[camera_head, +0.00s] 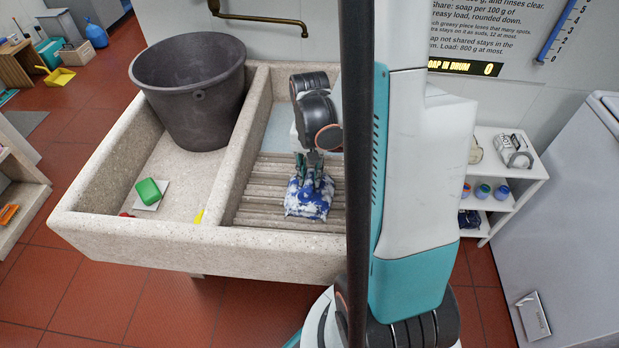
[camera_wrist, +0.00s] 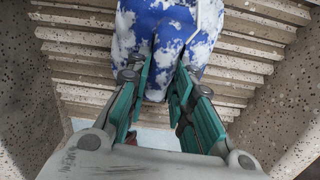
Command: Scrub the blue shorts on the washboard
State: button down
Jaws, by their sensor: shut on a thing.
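The blue shorts (camera_head: 308,200) lie bunched on the ridged stone washboard (camera_head: 262,192) in the right basin of the sink. White patches that look like suds cover parts of the blue cloth. The shorts also show in the wrist view (camera_wrist: 165,30), spread across the ridges (camera_wrist: 240,60). My gripper (camera_head: 312,178) points down onto the cloth from above. In the wrist view its teal fingers (camera_wrist: 165,75) are closed on a fold of the shorts. The part of the cloth between the fingers is partly hidden.
A dark bucket (camera_head: 190,95) stands in the left basin. A green soap bar (camera_head: 148,190) lies on a pale piece there, near small red and yellow items. The stone divider (camera_head: 240,135) and front rim (camera_head: 180,240) edge the washboard. A brass tap (camera_head: 260,18) is behind.

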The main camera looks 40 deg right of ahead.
jog(key=shift+w+d+f, duration=0.2)
jog(key=shift+w+d, duration=0.55)
jog(key=shift+d, duration=0.1)
jog(key=shift+w+d+f, duration=0.15)
jog(key=shift+w+d, duration=0.55)
jog(key=shift+d, duration=0.15)
jog(key=shift+w+d+f, duration=0.3)
jog(key=shift+w+d, duration=0.3)
jog(key=shift+d, duration=0.1)
jog(key=shift+w+d+f, duration=0.25)
jog(key=shift+w+d, duration=0.3)
jog(key=shift+d, duration=0.1)
jog(key=shift+r, duration=0.15)
notch_tip(320, 180, up, 9)
jog(key=p, duration=0.6)
